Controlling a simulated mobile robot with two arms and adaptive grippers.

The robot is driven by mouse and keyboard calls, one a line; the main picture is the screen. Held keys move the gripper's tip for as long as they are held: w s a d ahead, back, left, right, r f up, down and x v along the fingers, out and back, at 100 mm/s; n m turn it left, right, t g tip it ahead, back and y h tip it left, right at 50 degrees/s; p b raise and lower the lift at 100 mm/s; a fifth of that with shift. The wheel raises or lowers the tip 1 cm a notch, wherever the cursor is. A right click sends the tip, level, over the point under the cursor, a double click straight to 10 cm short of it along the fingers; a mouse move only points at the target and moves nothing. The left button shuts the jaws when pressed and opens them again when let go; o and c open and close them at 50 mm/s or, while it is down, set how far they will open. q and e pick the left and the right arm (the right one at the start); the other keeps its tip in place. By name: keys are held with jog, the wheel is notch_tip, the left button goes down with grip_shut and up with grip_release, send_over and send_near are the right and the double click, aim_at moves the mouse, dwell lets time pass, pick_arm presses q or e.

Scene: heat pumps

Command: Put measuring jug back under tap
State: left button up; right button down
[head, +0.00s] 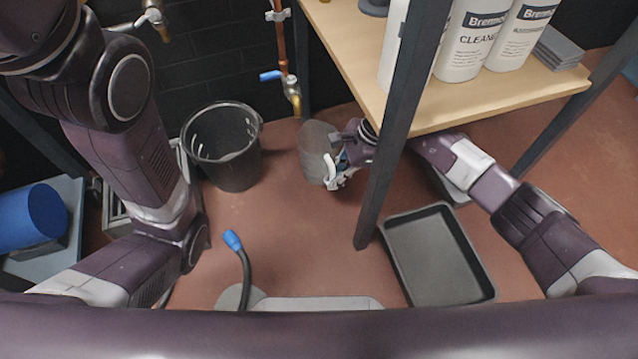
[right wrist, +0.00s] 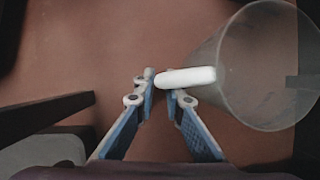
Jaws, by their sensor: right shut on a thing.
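The measuring jug (head: 314,152) is a translucent grey cup with a white handle. In the head view it is just below and slightly right of the copper pipe's brass tap (head: 293,92); I cannot tell whether it touches the floor. My right gripper (head: 343,170) reaches in beneath the wooden shelf and is shut on the jug's handle. In the right wrist view, the fingers (right wrist: 163,90) close around the white handle (right wrist: 190,77), with the clear jug body (right wrist: 255,65) to the right. My left arm shows at the left, but its gripper is out of view.
A black bucket (head: 225,165) stands left of the jug. A dark shelf post (head: 390,150) and wooden shelf (head: 470,108) with white cleaner bottles (head: 472,40) crowd the right arm. A black tray (head: 437,255) and blue-tipped hose (head: 238,250) lie nearer. Red floor between them is clear.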

jog(key=shift+a, duration=0.6)
jog(key=a+f+b, duration=0.2)
jog(key=shift+s+a+f, duration=0.15)
jog(key=shift+a+f, duration=0.15)
jog(key=shift+a, duration=0.1)
jog(key=shift+f+b, duration=0.4)
jog(key=shift+b, duration=0.05)
jog(key=shift+d+r, duration=0.1)
jog(key=c, duration=2)
grip_release()
